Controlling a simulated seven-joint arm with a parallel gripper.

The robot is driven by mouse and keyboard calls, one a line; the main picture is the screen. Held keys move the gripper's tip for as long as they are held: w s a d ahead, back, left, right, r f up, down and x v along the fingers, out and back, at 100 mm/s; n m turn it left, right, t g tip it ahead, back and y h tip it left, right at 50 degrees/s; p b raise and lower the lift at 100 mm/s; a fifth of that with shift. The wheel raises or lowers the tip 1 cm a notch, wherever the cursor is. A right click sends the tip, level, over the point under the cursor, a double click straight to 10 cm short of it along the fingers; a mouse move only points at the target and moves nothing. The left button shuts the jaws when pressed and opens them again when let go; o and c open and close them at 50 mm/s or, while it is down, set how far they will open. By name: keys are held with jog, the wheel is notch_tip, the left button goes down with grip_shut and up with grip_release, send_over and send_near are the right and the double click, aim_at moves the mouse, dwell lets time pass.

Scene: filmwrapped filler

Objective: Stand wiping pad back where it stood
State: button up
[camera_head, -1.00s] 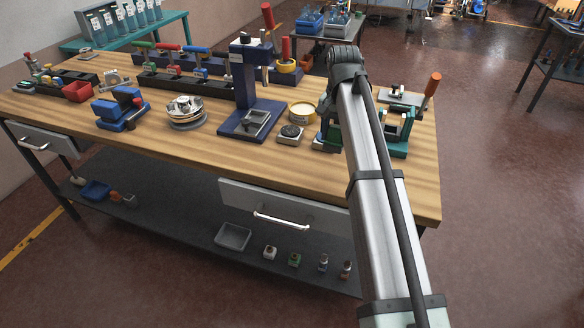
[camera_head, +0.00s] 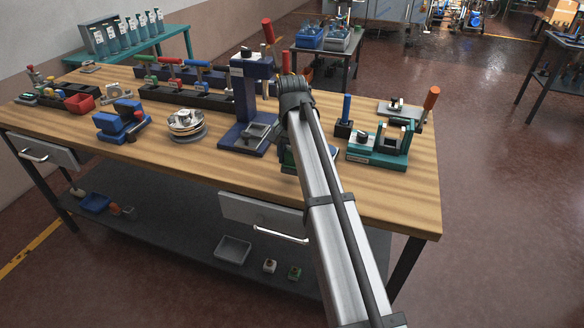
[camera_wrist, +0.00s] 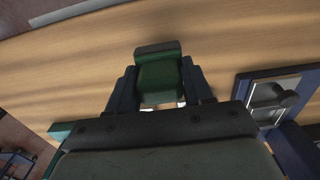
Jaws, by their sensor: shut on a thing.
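In the wrist view, a dark green block (camera_wrist: 160,78), which appears to be the wiping pad, sits between the two fingers of my gripper (camera_wrist: 159,68). My gripper is shut on it. The pad is over the wooden bench top (camera_wrist: 95,65); I cannot tell whether it touches the wood. In the head view my arm hides most of the gripper and pad near the bench's front, just right of the blue press (camera_head: 243,105).
The press base (camera_wrist: 285,90) is close on the right in the wrist view. A teal fixture (camera_head: 375,155) and a block with a blue handle (camera_head: 344,120) stand right of my arm. A round metal fixture (camera_head: 186,123) stands left of the press. The front right bench top is clear.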

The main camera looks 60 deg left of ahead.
aim_at(292, 167)
jog(key=shift+f, duration=1.9)
jog(key=shift+f, duration=0.1)
jog(key=o, duration=1)
notch_tip(292, 167, up, 12)
jog(key=shift+r, duration=0.15)
